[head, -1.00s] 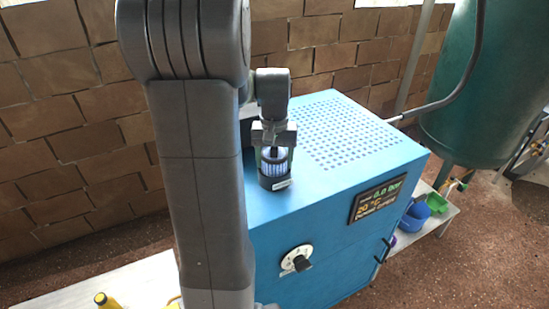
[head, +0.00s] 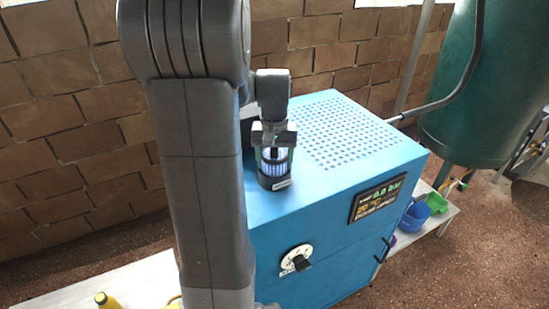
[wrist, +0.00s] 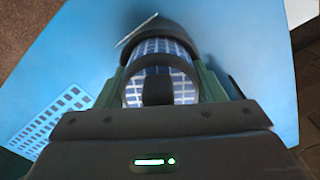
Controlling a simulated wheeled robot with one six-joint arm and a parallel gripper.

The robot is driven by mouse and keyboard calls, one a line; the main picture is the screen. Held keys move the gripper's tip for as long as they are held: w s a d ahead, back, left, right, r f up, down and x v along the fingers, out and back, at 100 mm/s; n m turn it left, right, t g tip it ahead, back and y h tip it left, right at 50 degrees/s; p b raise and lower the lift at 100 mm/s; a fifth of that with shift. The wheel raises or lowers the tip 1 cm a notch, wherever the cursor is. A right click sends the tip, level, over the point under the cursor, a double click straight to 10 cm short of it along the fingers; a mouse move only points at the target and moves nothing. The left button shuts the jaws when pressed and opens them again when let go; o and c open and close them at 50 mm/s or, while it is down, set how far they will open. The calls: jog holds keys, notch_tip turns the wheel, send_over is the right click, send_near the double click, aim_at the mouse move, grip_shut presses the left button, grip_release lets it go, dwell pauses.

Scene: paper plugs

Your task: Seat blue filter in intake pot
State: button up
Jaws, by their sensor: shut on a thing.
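The blue filter (head: 274,164), a ribbed blue-and-white cylinder with dark bands, stands upright at the far left part of the blue machine's top. My gripper (head: 273,153) is above it, its two fingers shut on its sides. The intake pot (head: 275,184) is a low dark cup with a pale label on its front. The filter's lower end is at the pot and appears inside its rim; how deep it sits is hidden. The wrist view shows the filter (wrist: 160,70) between the fingers, with the dark pot (wrist: 152,29) beyond it.
The blue machine (head: 330,195) has a perforated vent on top, a display (head: 377,200) and a dial (head: 296,260) on its front. A green tank (head: 465,90) stands at right. Blue and green containers (head: 418,216) sit on a low bench. A brick wall is behind.

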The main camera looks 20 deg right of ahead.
jog(key=o, duration=1.1)
jog(key=shift+r+p, duration=2.3)
jog(key=shift+r, duration=0.6)
notch_tip(320, 180, up, 14)
jog(key=shift+f+b, duration=0.15)
jog(key=shift+b, duration=0.6)
